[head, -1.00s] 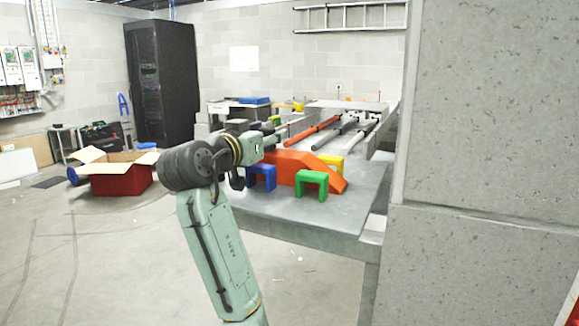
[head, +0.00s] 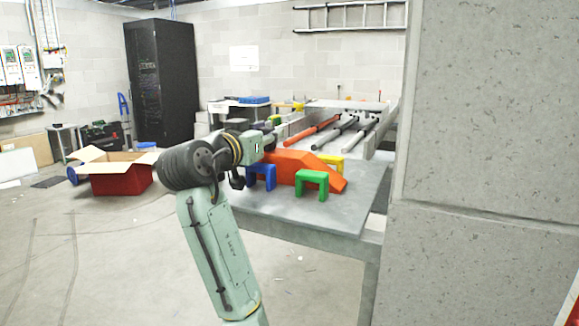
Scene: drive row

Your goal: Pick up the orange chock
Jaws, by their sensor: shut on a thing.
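The orange chock (head: 312,170) is a wedge-shaped block on the grey table, between the blue, green and yellow blocks. Its sloped end points right. My gripper (head: 268,146) is at the chock's left end, largely hidden behind my wrist. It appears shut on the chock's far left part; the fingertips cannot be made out. I cannot tell whether the chock is clear of the table top.
A blue block (head: 262,176), a green block (head: 311,184) and a yellow block (head: 332,160) stand close around the chock. Bars (head: 340,132) lie behind. A concrete wall (head: 490,130) closes the right side. An open red box (head: 120,184) stands on the floor at left.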

